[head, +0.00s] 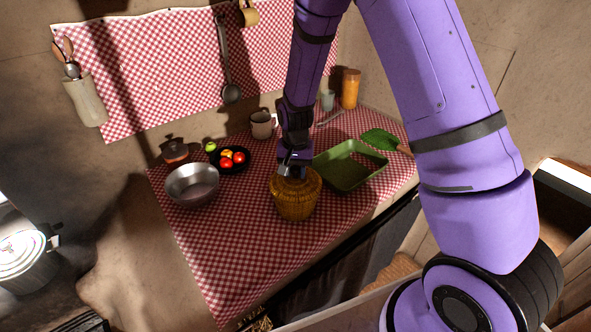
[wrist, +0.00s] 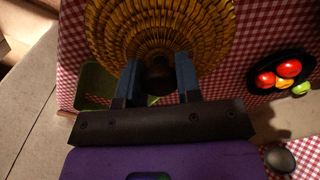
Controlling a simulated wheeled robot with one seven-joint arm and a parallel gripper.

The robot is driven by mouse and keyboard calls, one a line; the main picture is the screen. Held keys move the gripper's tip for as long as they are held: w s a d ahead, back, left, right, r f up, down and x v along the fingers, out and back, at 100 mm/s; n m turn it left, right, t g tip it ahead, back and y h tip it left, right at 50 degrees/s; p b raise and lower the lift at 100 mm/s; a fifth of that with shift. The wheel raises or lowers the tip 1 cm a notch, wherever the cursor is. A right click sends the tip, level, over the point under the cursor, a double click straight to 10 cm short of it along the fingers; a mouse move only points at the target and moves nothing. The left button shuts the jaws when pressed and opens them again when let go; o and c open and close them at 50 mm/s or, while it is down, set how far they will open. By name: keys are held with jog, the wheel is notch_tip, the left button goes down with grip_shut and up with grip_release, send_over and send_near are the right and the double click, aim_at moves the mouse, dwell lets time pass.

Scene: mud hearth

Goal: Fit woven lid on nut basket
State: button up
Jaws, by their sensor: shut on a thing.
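The nut basket (head: 295,207) is a yellow-brown woven tub standing upright near the front edge of the checked counter. The woven lid (head: 310,181) is round and the same colour, and it is at the basket's mouth under my gripper (head: 291,171). I cannot tell whether it sits flush on the rim. In the wrist view the lid (wrist: 160,30) fills the top middle with its ribbed rings. My gripper (wrist: 158,75) is shut on its dark knob, one blue finger on each side. The lid hides the basket's inside.
A green tray (head: 350,168) stands close to the right of the basket. A metal bowl (head: 192,184) and a black plate (head: 232,164) with red and yellow fruit are to the left. A mug (head: 262,124) stands behind. The counter's front left is clear.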

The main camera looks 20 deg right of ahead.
jog(key=shift+f, duration=0.25)
dwell(0.4)
jog(key=o, duration=1.5)
jog(key=shift+r, duration=0.1)
jog(key=shift+r, duration=3.45)
